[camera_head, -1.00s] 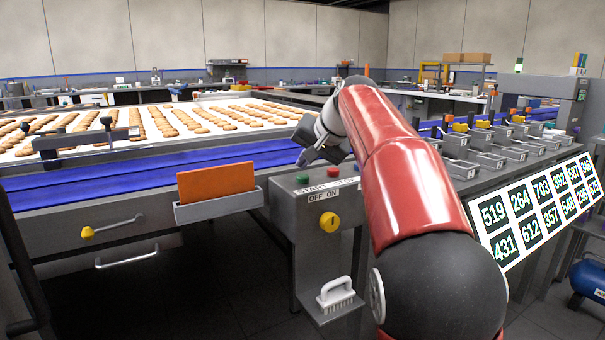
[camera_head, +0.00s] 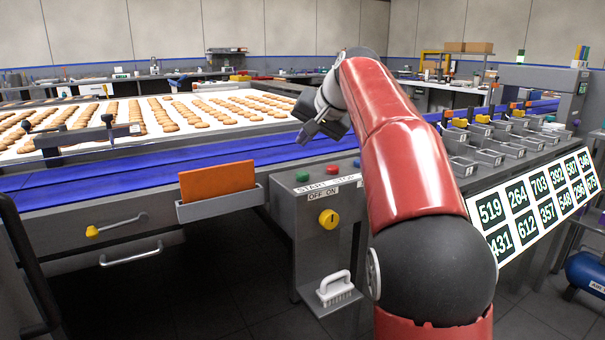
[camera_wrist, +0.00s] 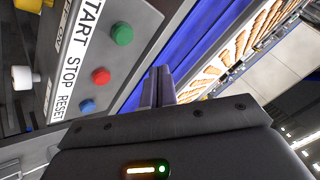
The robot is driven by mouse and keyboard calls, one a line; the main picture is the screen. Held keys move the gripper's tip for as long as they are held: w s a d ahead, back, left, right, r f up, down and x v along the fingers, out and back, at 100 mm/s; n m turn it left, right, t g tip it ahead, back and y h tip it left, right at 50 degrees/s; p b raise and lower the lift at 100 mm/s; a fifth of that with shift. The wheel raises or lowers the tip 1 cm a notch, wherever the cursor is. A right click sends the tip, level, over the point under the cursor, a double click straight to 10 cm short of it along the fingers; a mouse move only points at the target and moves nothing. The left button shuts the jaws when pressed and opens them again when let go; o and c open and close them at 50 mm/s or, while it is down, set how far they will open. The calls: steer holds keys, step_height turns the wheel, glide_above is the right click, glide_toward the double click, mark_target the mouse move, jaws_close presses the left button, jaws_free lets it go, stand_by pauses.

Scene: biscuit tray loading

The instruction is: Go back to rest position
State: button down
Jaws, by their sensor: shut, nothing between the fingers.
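My gripper (camera_head: 307,132) is at the end of my red arm, in the air above the near edge of the blue belt and behind the control box. In the wrist view its two dark fingers (camera_wrist: 158,85) lie together with nothing between them. They point over the edge between the control box and the blue belt, apart from the buttons.
The control box (camera_head: 283,219) carries a green button (camera_wrist: 122,34), a red button (camera_wrist: 101,76) and a blue button (camera_wrist: 88,106). The blue belt (camera_head: 100,178) and rows of biscuits (camera_head: 165,115) lie to the left. Small metal bins (camera_head: 490,158) stand to the right.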

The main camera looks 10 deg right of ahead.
stand_by(0.3)
steer(key=s+f+n+g+h, duration=0.1)
steer(key=s+f, duration=0.7)
steer(key=s, duration=0.4)
steer(key=s+f+n+g+h, duration=0.1)
steer(key=s+f, duration=0.7)
steer(key=s, duration=0.4)
steer(key=s+f+n+h, duration=0.1)
steer(key=s+f+n, duration=0.1)
steer(key=s+f, duration=0.7)
steer(key=s, duration=0.3)
steer(key=shift+s+a+g+h, duration=0.2)
steer(key=shift+s+g+h, duration=0.15)
steer(key=shift+g+h, duration=0.05)
steer(key=shift+f, duration=0.1)
